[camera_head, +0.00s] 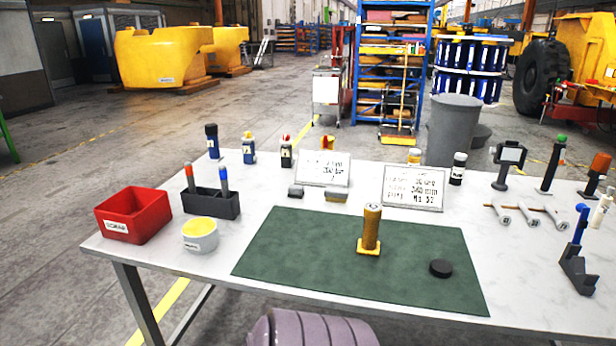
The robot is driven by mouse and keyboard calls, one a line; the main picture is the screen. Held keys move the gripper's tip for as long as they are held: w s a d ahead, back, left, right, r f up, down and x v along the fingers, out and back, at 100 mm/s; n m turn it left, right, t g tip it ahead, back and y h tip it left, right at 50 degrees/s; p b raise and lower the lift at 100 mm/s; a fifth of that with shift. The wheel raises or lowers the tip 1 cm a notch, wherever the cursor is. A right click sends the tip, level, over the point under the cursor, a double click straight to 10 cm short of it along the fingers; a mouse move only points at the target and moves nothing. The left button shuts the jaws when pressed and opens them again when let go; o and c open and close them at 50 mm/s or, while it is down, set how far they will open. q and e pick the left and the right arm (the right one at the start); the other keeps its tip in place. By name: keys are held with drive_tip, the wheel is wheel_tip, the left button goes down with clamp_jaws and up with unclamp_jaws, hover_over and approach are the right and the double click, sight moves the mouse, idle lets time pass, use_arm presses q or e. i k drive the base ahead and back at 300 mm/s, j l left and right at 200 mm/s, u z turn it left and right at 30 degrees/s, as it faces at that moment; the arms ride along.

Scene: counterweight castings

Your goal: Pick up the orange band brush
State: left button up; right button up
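Nothing here can be surely told as the orange band brush. A dark upright handle with an orange top (600,163) stands near the table's right edge. Several small pale-headed tools (530,213) with thin orange-brown shafts lie side by side at the right; they are too small to make out as brushes. A golden-brown cylinder on a yellow square base (370,230) stands upright on the green mat. Neither of my grippers is in view.
The white table (150,262) carries a green mat (300,250) with a black disc (441,268). A red bin (131,214), a black pen holder (210,203) and a tub (199,235) stand left. Sign plates (413,187) and bottles line the back. A blue-topped stand (578,252) is front right.

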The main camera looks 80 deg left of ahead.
sight(187, 167)
drive_tip(key=u, duration=3.5)
